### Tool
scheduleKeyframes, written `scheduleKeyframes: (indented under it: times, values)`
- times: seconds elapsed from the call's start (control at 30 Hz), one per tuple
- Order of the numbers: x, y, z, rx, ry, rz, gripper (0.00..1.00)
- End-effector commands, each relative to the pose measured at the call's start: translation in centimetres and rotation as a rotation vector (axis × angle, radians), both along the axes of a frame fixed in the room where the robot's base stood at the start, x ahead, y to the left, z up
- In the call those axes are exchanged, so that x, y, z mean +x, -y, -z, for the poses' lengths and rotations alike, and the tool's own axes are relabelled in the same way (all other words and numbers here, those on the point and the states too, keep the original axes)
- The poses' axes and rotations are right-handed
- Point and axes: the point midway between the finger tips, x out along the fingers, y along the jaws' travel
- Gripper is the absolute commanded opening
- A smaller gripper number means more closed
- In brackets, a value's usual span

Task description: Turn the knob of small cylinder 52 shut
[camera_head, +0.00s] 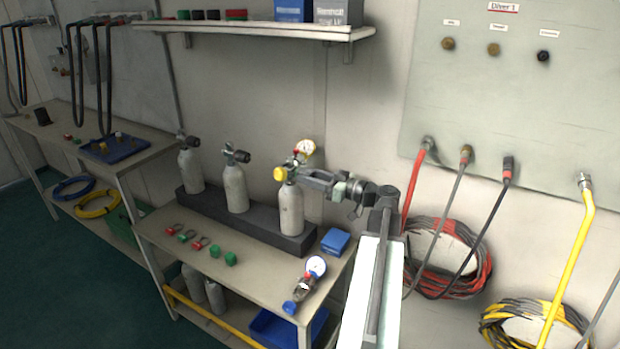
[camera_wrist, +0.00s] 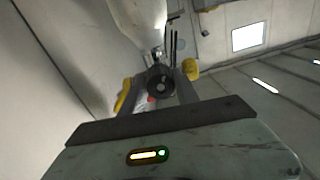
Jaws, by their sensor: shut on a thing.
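Three small grey cylinders stand upright in a dark rack (camera_head: 250,222) on the bench. The right one (camera_head: 291,208) carries a valve with a pressure gauge (camera_head: 305,148) and a yellow part (camera_head: 280,174). My gripper (camera_head: 302,174) reaches it from the right at valve height and is shut on its knob. In the wrist view the round black knob (camera_wrist: 160,83) sits between my fingers, below the pale cylinder (camera_wrist: 138,18). Yellow parts show on both sides. The middle (camera_head: 235,190) and left (camera_head: 190,170) cylinders have black knobs. I cannot read any cylinder number.
A blue box (camera_head: 335,241), a loose gauge (camera_head: 316,266) and green and red fittings (camera_head: 215,252) lie on the bench. A shelf (camera_head: 270,28) hangs above. The panel (camera_head: 520,90) with red and yellow hoses (camera_head: 567,270) is at the right.

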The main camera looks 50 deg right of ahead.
Motion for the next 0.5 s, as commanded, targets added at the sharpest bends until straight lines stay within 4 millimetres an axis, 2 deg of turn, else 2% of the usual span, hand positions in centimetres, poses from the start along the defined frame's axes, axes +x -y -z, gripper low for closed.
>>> scheduleKeyframes:
  times: [0.5]
  values:
    - [0.05,-0.08,0.08,0.477,-0.116,-0.002,0.00]
